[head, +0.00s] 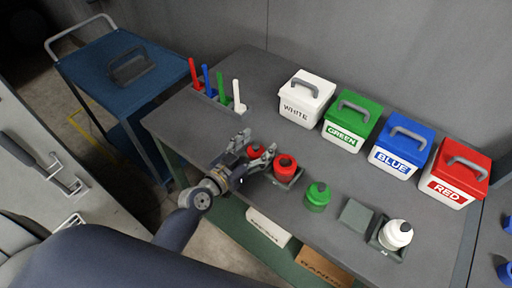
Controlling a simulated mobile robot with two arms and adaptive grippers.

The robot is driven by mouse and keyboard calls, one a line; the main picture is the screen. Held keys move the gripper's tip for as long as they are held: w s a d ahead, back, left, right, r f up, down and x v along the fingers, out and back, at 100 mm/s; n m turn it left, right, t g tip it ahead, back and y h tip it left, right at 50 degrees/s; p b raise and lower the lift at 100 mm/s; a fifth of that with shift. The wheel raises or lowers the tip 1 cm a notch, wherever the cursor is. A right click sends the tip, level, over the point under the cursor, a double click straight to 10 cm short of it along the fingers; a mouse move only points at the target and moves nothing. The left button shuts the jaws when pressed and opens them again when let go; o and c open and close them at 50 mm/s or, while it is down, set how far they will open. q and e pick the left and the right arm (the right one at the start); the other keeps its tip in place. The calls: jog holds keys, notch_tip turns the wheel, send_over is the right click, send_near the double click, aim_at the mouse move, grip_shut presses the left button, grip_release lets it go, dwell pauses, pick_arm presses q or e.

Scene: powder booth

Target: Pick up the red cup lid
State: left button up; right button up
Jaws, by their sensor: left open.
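A small red piece (255,151), which looks like the red cup lid, is on the grey table at the near left. My left gripper (257,143) is open, with one finger on each side of this piece. The gripper partly hides it, and I cannot tell whether the fingers touch it. Just right of the gripper, a red cup (286,167) with a dark spot on top stands in a dark holder. My right gripper is not in view.
A green cup (318,195), an empty-looking grey block (355,214) and a white cup (397,234) stand along the near edge. White (306,97), green (352,115), blue (402,146) and red (455,173) labelled boxes line the back. Coloured scoops (222,88) stand at the far left.

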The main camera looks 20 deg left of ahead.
pick_arm(q)
jog(key=shift+s, duration=0.1)
jog(key=shift+c, duration=0.5)
jog(key=c, duration=0.8)
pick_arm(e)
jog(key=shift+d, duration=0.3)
pick_arm(q)
jog(key=shift+r, duration=0.1)
